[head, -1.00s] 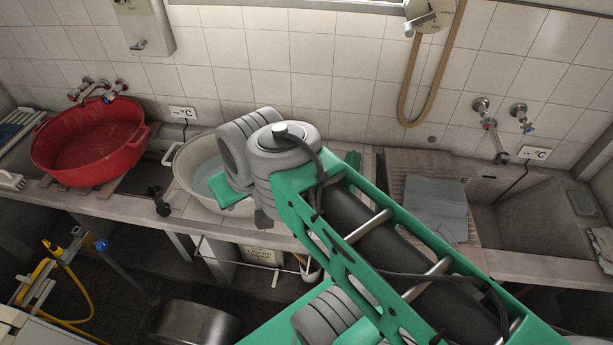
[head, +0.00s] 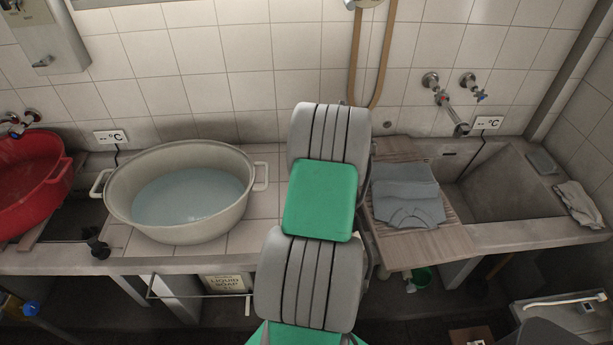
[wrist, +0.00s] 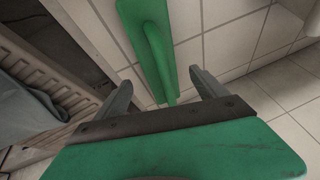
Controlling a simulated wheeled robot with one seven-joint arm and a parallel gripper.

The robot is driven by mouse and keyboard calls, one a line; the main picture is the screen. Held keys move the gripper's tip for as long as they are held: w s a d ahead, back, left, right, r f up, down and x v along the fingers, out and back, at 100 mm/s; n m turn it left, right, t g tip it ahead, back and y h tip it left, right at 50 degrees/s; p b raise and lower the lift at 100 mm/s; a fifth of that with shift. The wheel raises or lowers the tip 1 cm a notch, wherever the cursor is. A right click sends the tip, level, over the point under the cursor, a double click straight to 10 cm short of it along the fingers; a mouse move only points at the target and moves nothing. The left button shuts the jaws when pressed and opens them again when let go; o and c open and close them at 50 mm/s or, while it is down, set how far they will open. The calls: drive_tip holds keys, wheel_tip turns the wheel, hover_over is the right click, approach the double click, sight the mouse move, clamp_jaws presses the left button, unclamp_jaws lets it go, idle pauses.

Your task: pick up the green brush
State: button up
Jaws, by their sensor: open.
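The green brush (wrist: 155,45) shows in the wrist view at the top middle, lying over pale tiles with its raised handle part running toward my gripper. My gripper (wrist: 162,92) is open, with one grey finger on each side of the brush's near end. I cannot tell whether the fingers touch it or how far above it they are. In the head view my arm stands in the middle and hides both the brush and my gripper.
A cream basin of water (head: 120,205) stands left of my arm. A grey cloth (head: 408,190) lies on the wooden washboard (head: 425,243) at right, beside the concrete sink (head: 510,185). A red tub (head: 40,195) is at far left. Wall taps (head: 445,95) jut out above the sink.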

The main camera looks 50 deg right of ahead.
drive_tip(key=p+x, duration=0.1)
drive_tip(key=x, duration=0.3)
drive_tip(key=shift+w+f, duration=0.1)
drive_tip(key=shift+f, duration=0.15)
drive_tip(key=c, duration=1.6)
drive_tip(key=shift+r, duration=0.1)
drive_tip(key=shift+r+b, duration=0.3)
wheel_tip(320, 180, up, 3)
drive_tip(key=shift+a+f+b, duration=0.1)
drive_tip(key=shift+b, duration=0.45)
drive_tip(key=s+a+r, duration=0.2)
drive_tip(key=r, duration=0.1)
drive_tip(key=a+r+b, duration=0.1)
drive_tip(key=r, duration=0.1)
drive_tip(key=shift+s, duration=0.4)
drive_tip(key=s+a+r+b, duration=0.1)
drive_tip(key=s+a+r, duration=0.3)
drive_tip(key=s+a, duration=0.2)
drive_tip(key=shift+a+r, duration=0.25)
drive_tip(key=shift+a, duration=0.7)
